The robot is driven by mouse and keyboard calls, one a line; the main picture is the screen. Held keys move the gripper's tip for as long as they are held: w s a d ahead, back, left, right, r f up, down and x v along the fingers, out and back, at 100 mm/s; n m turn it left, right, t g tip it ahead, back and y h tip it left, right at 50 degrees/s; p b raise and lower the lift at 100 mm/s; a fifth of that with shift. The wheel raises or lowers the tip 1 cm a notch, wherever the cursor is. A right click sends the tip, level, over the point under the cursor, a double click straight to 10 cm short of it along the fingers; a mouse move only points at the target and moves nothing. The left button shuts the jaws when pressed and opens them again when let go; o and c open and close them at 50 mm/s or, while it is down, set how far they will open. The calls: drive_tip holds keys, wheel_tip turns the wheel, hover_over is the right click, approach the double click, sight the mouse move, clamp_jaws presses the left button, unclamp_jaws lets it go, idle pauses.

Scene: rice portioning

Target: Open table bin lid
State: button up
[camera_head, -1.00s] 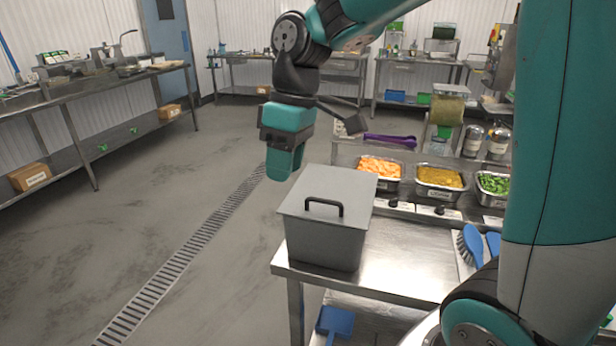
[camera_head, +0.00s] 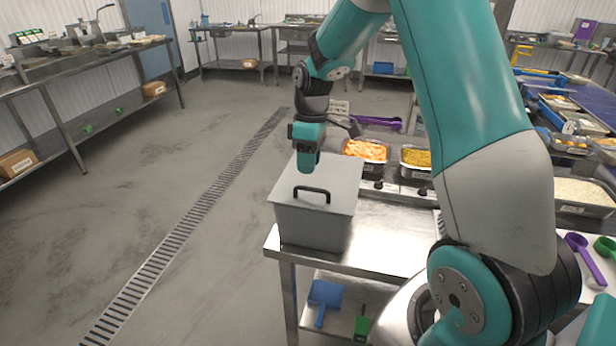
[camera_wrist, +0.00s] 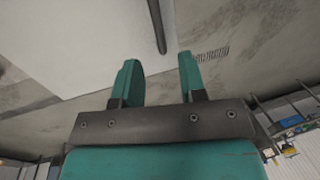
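The grey table bin (camera_head: 312,222) stands on the near left corner of the steel table. Its flat lid (camera_head: 335,175) is on it, with a black bar handle (camera_head: 311,193) on top. My gripper (camera_head: 307,168) points down above the far part of the lid, beyond the handle; the gap to the lid is hard to judge. In the wrist view my gripper's two teal fingers (camera_wrist: 158,82) are apart with nothing between them. The handle (camera_wrist: 157,25) shows ahead of them against the pale lid (camera_wrist: 90,30).
The steel table (camera_head: 395,240) has a bare stretch right of the bin. Trays of orange food (camera_head: 366,150) and yellow food (camera_head: 416,157) stand behind it. A blue dustpan (camera_head: 325,296) is on the lower shelf. Floor to the left is open.

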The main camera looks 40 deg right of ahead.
drive_tip(key=shift+s+a+f+p, duration=0.1)
drive_tip(key=shift+a+f+p, duration=0.05)
drive_tip(key=shift+f, duration=0.7)
drive_tip(key=shift+s+a+f+p, duration=0.1)
drive_tip(key=shift+s+f, duration=0.05)
drive_tip(key=shift+f, duration=0.75)
drive_tip(key=shift+s+a+f+p, duration=0.1)
drive_tip(key=shift+a+f+p, duration=0.05)
drive_tip(key=shift+f, duration=0.7)
clamp_jaws()
